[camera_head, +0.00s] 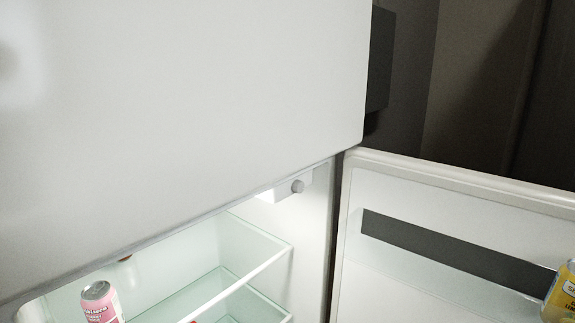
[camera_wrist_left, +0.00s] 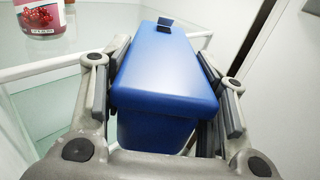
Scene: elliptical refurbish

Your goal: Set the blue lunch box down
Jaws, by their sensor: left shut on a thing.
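The blue lunch box (camera_wrist_left: 165,75) fills the middle of the left wrist view, its lid facing the camera and a small latch at its far end. My left gripper (camera_wrist_left: 168,92) has one finger along each side of the box and is shut on it. The box is beside glass shelves inside a fridge (camera_head: 262,238). What lies under the box is hidden, so I cannot tell whether it touches a shelf. Neither the box nor the left gripper can be made out clearly in the head view. My right gripper is in neither view.
The fridge door (camera_head: 455,190) stands open at the right, with a yellow container (camera_head: 562,295) in its rack. A pink can (camera_head: 101,302) stands on an upper glass shelf (camera_head: 255,245). A jar with a red fruit label (camera_wrist_left: 40,14) is near the box. The white upper door (camera_head: 180,110) blocks much of the head view.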

